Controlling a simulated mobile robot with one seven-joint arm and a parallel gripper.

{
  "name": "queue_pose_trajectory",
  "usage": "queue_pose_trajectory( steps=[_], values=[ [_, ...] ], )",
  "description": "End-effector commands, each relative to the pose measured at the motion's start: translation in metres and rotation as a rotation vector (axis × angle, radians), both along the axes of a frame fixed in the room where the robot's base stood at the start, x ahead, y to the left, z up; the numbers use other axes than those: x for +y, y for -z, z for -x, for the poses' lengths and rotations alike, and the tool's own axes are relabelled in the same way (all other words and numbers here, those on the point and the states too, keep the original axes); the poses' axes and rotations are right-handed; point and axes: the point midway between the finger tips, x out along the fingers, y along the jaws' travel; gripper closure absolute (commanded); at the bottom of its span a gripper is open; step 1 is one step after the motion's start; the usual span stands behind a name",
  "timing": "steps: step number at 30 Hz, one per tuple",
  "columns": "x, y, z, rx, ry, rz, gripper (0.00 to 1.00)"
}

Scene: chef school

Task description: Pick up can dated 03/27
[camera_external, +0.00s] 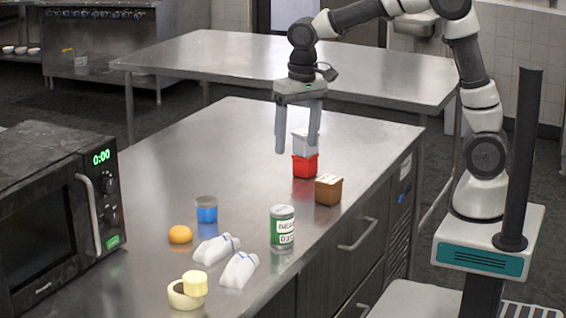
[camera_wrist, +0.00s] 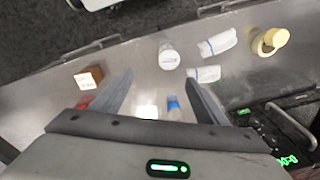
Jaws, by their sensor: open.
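A green and white can (camera_external: 282,227) stands upright on the steel counter, near its right edge. Its label carries dark print, too small for me to read the full date. In the wrist view the pale can (camera_wrist: 169,56) lies ahead, beyond the fingertips. My gripper (camera_external: 297,149) is open, pointing down above the counter, farther back than the can and apart from it. Its two fingers also show in the wrist view (camera_wrist: 158,78).
A microwave (camera_external: 60,205) stands left.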

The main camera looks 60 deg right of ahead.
Motion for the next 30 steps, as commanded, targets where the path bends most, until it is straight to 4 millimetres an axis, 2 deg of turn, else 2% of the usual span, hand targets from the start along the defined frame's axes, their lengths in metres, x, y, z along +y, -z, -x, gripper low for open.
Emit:
queue_pose_trajectory(
  steps=[1,6,11,21,24,30],
  values=[
    [0.008,0.017,-0.010,0.027,0.019,0.004,0.32],
    [0.021,0.041,-0.024,0.067,0.065,0.012,0.32],
    [0.022,0.061,-0.026,0.075,0.074,0.013,0.32],
    [0.022,0.134,-0.025,0.076,0.073,0.014,0.32],
    [0.022,0.150,-0.025,0.074,0.073,0.014,0.32],
    [0.022,0.165,-0.025,0.073,0.072,0.013,0.32]
  ],
)
